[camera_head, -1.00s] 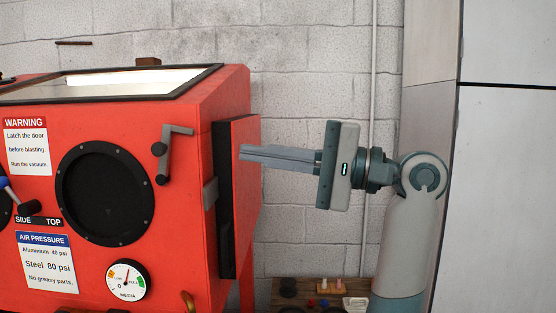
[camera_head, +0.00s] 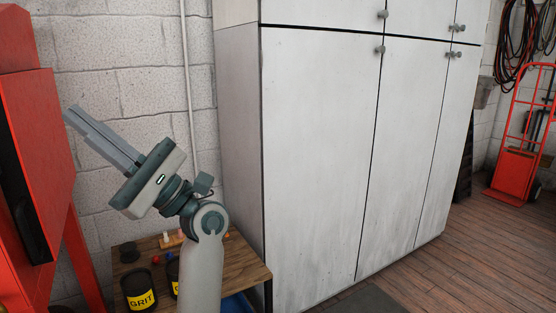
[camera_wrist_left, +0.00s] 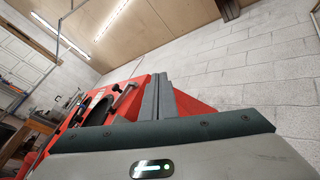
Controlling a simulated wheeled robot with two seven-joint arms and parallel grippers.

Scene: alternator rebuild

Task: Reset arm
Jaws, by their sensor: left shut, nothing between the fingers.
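My left gripper (camera_head: 72,114) is at the left of the head view. Its two long grey fingers are closed together, with nothing between them, and point up and left toward the red cabinet. In the left wrist view the closed fingers (camera_wrist_left: 160,82) rise from the dark gripper body in front of the red cabinet. The left arm comes up from the bottom of the head view, bent at the wrist. My right gripper is not in view.
The red blasting cabinet (camera_head: 52,130) stands at the far left. A small wooden table (camera_head: 246,262) with black GRIT cans (camera_head: 139,289) is below the arm. A tall white cabinet (camera_head: 315,150) fills the middle. A red hand truck (camera_head: 520,150) stands at right; floor before it is clear.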

